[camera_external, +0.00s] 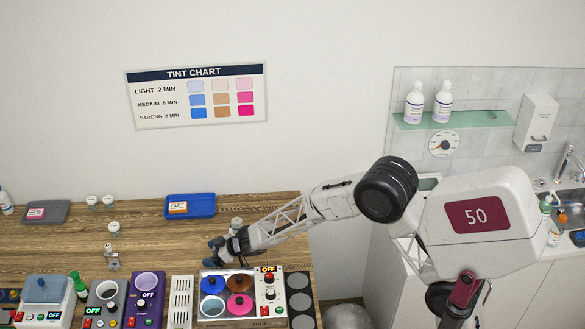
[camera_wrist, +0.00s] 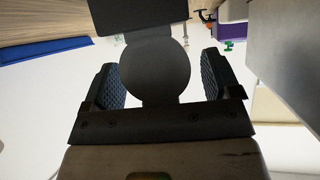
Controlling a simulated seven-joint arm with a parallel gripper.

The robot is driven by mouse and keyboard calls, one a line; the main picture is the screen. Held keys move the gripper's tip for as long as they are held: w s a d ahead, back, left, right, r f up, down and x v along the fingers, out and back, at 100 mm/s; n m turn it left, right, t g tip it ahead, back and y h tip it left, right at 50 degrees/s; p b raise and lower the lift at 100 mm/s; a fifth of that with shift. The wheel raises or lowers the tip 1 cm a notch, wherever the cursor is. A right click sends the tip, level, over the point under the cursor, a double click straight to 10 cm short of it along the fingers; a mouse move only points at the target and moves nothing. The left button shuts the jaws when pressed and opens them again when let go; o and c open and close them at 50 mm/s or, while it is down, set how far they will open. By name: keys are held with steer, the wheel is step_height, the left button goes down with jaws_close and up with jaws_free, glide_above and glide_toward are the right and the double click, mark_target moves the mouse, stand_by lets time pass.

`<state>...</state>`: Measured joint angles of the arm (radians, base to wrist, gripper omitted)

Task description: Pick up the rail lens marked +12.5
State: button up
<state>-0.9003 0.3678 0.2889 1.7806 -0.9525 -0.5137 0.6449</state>
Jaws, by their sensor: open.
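No marking reading +12.5 can be read in either view, and I cannot pick out the rail lens. My gripper (camera_external: 222,248) is low over the wooden bench, behind the tint-pot unit, in the external view. In the wrist view my gripper (camera_wrist: 159,68) is open, its two dark ribbed pads well apart. A dark round plate shows between the pads; I cannot tell whether it is part of my gripper. Several small pale round items stand on the bench, among them a pot (camera_external: 114,227); they are too small to identify.
The tint-pot unit (camera_external: 215,318) stands at the front, left of a dark strip with round recesses (camera_external: 300,267). A purple unit (camera_external: 131,310) and a white slotted block (camera_external: 180,300) are further left. A blue tray (camera_external: 203,206) and grey tray (camera_external: 58,212) lie behind. The bench between is mostly clear.

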stand_by(0.3)
steer(key=c, duration=1.1)
steer(key=shift+r, duration=0.1)
steer(key=shift+r, duration=4.95)
